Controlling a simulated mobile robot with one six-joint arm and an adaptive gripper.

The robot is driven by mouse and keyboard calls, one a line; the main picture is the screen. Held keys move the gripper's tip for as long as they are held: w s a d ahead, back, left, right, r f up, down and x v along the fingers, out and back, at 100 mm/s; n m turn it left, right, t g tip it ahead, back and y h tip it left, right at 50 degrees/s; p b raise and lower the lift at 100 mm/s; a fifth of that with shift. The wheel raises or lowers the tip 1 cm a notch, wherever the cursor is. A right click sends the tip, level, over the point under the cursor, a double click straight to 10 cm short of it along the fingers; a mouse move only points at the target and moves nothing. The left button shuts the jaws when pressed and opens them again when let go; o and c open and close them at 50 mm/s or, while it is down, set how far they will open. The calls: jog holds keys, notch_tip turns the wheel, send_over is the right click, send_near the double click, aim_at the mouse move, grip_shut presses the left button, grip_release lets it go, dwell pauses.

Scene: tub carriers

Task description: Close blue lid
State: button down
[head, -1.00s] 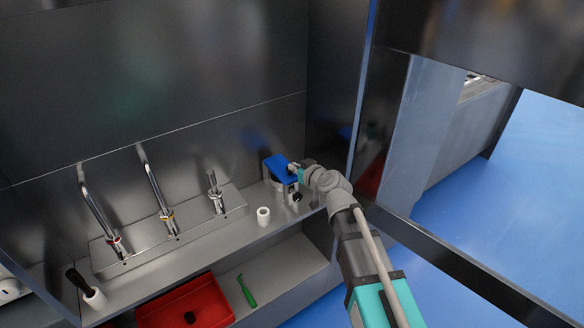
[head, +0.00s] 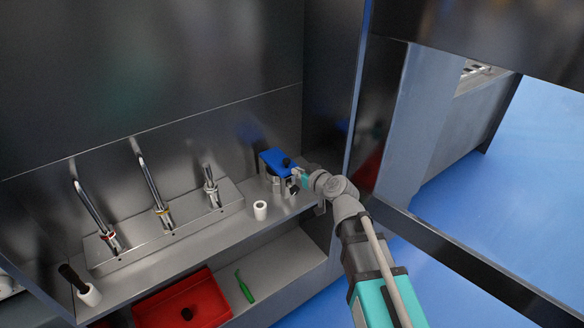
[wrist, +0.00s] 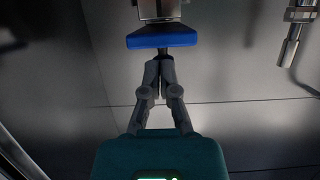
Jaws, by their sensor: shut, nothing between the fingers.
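The blue lid (head: 272,158) is at the right end of the metal shelf, over a small metal container (head: 274,179). A dark knob (head: 286,162) shows on the lid. In the wrist view the blue lid (wrist: 162,40) lies against the metal container (wrist: 160,9), with no clear gap between them. My gripper (head: 295,172) is at the right of the lid. In the wrist view my gripper (wrist: 160,62) is shut and empty, its fingertips close to the knob; I cannot tell if they touch it.
A white cup (head: 260,210) stands on the shelf left of the container. A dark-handled tool in a white holder (head: 90,295) stands at the far left. Below are a red tray (head: 207,300) and a green tool (head: 244,287).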

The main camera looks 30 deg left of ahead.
jog(key=s+d+f+b, duration=0.2)
jog(key=d, duration=0.3)
jog(key=shift+s+d, duration=0.2)
jog(key=shift+s, duration=0.1)
dwell(0.4)
jog(key=w+d+f+m+g+h+p, duration=0.1)
jog(key=d+f+m+h+p, duration=0.15)
jog(key=d, duration=0.85)
jog(key=w+d+f+m+g+h+p, duration=0.15)
jog(key=d+h, duration=0.25)
jog(key=d, duration=0.7)
jog(key=s+d+m+g+h+p, duration=0.2)
jog(key=d+m+h, duration=0.1)
jog(key=d, duration=0.8)
jog(key=s+d+f+m+g+h+p, duration=0.1)
jog(key=d+m, duration=0.4)
jog(key=d, duration=0.7)
jog(key=shift+s+g+h+p, duration=0.45)
jog(key=shift+s+h, duration=0.6)
jog(key=shift+s, duration=0.2)
jog(key=shift+a, duration=0.15)
